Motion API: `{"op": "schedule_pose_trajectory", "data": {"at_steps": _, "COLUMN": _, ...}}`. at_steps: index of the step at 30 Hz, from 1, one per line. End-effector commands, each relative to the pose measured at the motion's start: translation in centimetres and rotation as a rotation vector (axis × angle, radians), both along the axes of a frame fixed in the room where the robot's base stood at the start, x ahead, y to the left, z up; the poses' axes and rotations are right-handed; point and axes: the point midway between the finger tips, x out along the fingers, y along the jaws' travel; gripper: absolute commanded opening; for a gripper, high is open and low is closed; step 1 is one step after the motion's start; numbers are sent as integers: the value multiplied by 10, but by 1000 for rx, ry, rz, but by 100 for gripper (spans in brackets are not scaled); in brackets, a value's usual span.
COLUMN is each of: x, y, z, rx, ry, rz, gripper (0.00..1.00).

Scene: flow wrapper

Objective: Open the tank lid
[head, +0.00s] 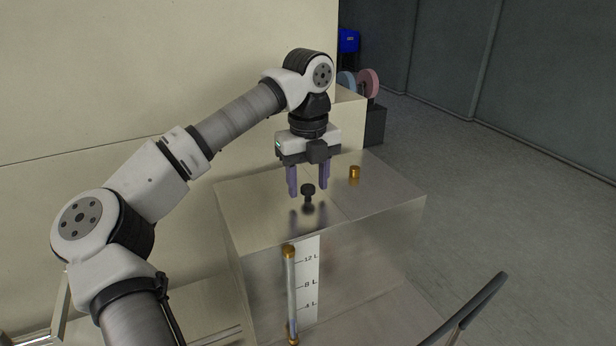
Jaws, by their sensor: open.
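The tank (268,262) is a shiny metal box with a level scale marked in litres and a sight tube on its front. Its flat top holds the lid (348,208), with a seam line across the metal. A small black knob (308,189) stands up from the top. My gripper (307,193) points straight down over the tank top. Its two purple fingers are apart, one at each side of the knob in this view. Nothing is held. I cannot tell whether the fingers touch the knob.
A brass cap (354,172) sits on the tank top, right of and behind my gripper. A pale wall (150,70) stands behind the arm. A dark bar (465,315) rises at the lower right. Grey floor at the right is open. Blue and pink discs (368,83) are at the back.

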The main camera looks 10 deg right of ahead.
Motion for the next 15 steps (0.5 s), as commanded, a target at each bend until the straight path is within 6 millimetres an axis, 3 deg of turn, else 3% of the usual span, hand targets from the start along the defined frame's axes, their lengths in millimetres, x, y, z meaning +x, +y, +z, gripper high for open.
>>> {"op": "schedule_pose_trajectory", "data": {"at_steps": 8, "x": 0, "y": 0, "z": -2, "rx": 0, "ry": 0, "rz": 1, "gripper": 49}}
{"op": "schedule_pose_trajectory", "data": {"at_steps": 15, "x": 0, "y": 0, "z": -2, "rx": 0, "ry": 0, "rz": 0, "gripper": 19}}
